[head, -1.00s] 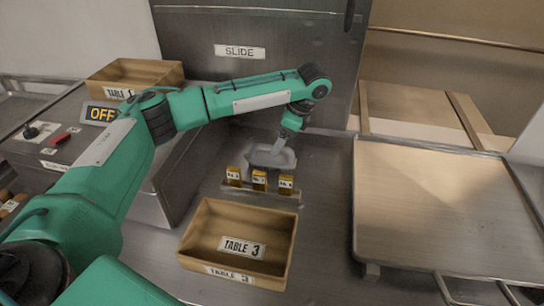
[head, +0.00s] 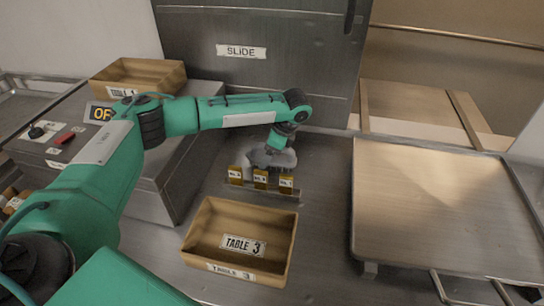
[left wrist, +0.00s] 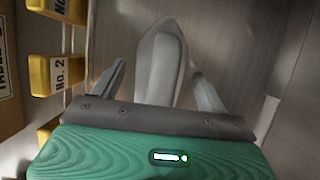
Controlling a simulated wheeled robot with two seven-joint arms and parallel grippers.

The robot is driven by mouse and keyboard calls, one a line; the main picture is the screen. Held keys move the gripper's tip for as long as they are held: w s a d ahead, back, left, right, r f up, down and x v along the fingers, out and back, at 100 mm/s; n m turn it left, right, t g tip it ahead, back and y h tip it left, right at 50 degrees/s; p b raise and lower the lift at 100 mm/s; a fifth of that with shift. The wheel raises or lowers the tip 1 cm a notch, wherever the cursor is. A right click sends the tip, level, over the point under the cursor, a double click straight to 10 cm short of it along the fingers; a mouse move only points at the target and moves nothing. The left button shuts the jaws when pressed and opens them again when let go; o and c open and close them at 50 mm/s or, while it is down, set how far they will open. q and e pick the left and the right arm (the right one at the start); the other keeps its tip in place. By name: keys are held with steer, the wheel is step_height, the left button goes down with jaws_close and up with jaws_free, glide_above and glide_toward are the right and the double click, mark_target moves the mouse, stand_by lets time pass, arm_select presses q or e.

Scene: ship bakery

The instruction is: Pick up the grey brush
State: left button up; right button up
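The grey brush (left wrist: 162,60) lies between the two fingers of my left gripper (left wrist: 157,72) in the left wrist view, with gaps on both sides. That gripper is open. In the head view the brush (head: 285,159) lies on the metal counter behind the yellow numbered blocks, partly covered by my left gripper (head: 281,145), which is low over it. Whether the fingers touch it is not visible there. My right gripper is not in view.
Yellow blocks (head: 260,179) stand in a row just in front of the brush. A TABLE 3 box (head: 190,238) is nearer, and a TABLE 1 box (head: 165,79) is at the back left. A SLIDE-labelled metal panel (head: 300,85) stands behind.

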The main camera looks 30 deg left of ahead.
arm_select(q)
steer(key=c, duration=0.9)
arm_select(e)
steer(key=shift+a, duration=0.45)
